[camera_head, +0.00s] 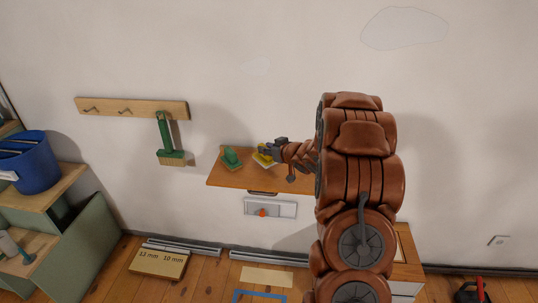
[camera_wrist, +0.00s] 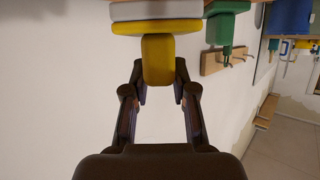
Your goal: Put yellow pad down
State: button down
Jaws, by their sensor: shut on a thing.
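The yellow pad (camera_head: 263,158) has a yellow handle and a yellow plate over a pale sole. It is at the right part of the small wooden shelf (camera_head: 225,180) on the wall. My gripper (camera_head: 274,152) comes in from the right and is shut on its handle. In the wrist view, my gripper's fingers (camera_wrist: 158,78) close on both sides of the yellow handle (camera_wrist: 157,55), and the pad's layers are at the top edge. I cannot tell whether the sole touches the shelf.
A green pad (camera_head: 231,158) stands on the shelf, left of the yellow pad. A wooden rail (camera_head: 132,108) with hooks holds a green tool (camera_head: 168,140) at the left. A blue bucket (camera_head: 30,160) stands at the far left. Little bare shelf shows between the pads.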

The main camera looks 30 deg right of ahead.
aim_at(267, 156)
jog(key=shift+f, duration=1.5)
jog(key=shift+f, duration=0.2)
jog(key=c, duration=0.9)
grip_release()
jog(key=shift+c, duration=0.2)
jog(key=shift+r, duration=0.1)
jog(key=shift+s+r, duration=0.1)
jog(key=v, duration=1.1)
jog(key=shift+s+r+b, duration=0.25)
jog(key=shift+s+b, duration=0.1)
jog(key=shift+b, duration=0.1)
